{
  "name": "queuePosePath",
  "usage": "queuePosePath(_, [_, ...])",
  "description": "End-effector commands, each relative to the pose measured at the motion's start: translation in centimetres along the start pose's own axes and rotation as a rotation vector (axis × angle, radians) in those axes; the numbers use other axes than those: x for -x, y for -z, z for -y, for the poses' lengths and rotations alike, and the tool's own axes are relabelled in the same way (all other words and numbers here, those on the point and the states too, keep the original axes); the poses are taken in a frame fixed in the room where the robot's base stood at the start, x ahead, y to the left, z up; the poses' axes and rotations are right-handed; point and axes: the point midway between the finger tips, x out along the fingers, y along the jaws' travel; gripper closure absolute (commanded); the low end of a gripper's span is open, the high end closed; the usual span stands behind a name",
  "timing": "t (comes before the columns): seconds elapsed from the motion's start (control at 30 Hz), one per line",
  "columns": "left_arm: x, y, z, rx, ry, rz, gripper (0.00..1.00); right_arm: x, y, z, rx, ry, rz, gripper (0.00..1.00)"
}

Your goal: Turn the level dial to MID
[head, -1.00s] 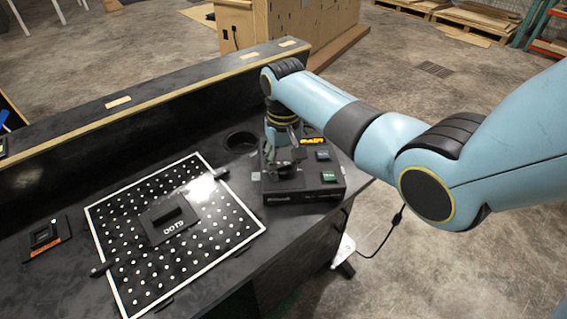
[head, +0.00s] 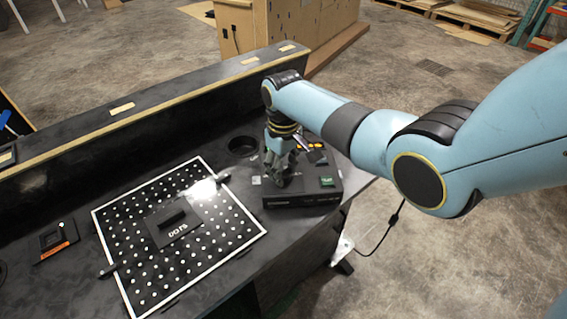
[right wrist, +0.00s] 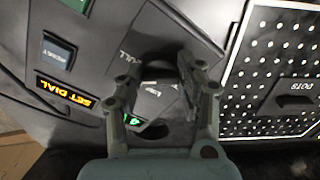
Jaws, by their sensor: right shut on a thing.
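The level dial (right wrist: 158,52) is a dark knob on top of the black console (head: 305,200). In the right wrist view it lies between the fingers of my right gripper (right wrist: 160,78), which is shut on it. "FULL" is printed beside the dial. The fingers hide part of the dial and other markings, so I cannot read its setting. In the head view my right gripper (head: 279,178) points down onto the console's left part and hides the dial. My left gripper is not in view.
An orange display (right wrist: 66,91) reads "SET DIAL". The console also has a green-lit key (head: 327,182). A dotted board (head: 215,248) with a "DOTS" block (head: 172,222) lies to the left. A round hole (head: 242,146) is behind. A raised ledge (head: 140,125) borders the desk.

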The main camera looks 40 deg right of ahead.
Motion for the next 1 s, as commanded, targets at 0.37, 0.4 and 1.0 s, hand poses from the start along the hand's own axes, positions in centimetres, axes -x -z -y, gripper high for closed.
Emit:
queuePosePath(0.37, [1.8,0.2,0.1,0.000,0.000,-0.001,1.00,0.2,0.1,-0.1,0.300,0.001,-0.001,0.96])
queuePosePath(0.4, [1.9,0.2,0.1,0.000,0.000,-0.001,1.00,0.2,0.1,-0.1,0.325,0.001,-0.001,0.96])
queuePosePath(1.0, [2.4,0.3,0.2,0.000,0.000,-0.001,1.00,0.0,0.1,-0.1,0.478,0.000,-0.002,0.96])
